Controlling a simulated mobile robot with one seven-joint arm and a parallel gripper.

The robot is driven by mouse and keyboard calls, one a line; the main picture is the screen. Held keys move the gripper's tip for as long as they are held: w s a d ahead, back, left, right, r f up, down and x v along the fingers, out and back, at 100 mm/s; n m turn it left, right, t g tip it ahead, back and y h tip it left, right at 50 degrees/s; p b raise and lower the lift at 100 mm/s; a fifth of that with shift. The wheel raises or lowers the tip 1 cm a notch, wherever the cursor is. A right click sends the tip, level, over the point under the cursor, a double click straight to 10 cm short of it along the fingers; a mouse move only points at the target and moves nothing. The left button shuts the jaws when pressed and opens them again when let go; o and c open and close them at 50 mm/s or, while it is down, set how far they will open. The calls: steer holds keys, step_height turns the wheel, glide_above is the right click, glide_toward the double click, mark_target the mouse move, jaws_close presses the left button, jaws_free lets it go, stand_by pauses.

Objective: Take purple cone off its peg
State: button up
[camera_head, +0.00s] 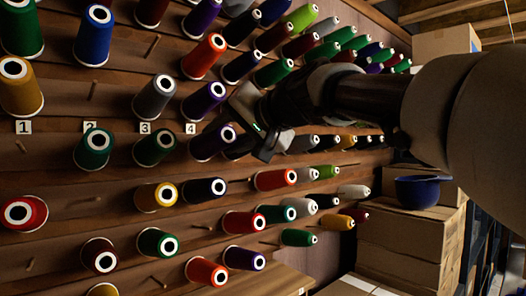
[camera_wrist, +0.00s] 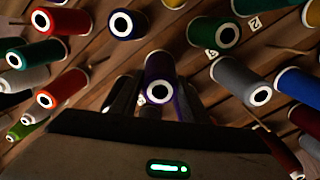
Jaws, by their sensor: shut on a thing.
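A purple cone with a white ring end (camera_wrist: 158,68) stands between the two fingers of my gripper (camera_wrist: 157,100) in the wrist view. The fingers are shut on its sides, and the cone's far end toward the wall is partly hidden. In the head view my gripper (camera_head: 258,130) is at the thread wall, just right of a dark purple cone (camera_head: 208,145). My gripper hides part of the cones behind it there. I cannot tell from these views whether the held cone is still on its peg.
Many coloured cones sit on pegs of the slatted wooden wall (camera_head: 60,180) around my gripper, including a red-orange one (camera_head: 204,56) and a grey one (camera_head: 154,97). Several pegs are bare. Cardboard boxes (camera_head: 410,235) with a blue bowl (camera_head: 416,191) stand at right.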

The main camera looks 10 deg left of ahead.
steer(key=b+v, duration=0.2)
steer(key=v, duration=0.5)
steer(key=shift+d, duration=0.2)
steer(key=shift+s, duration=0.1)
stand_by(0.3)
steer(key=s+d+r, duration=0.2)
steer(key=d, duration=0.1)
steer(key=shift+s+r+p, duration=0.25)
steer(key=shift+r+p, duration=0.1)
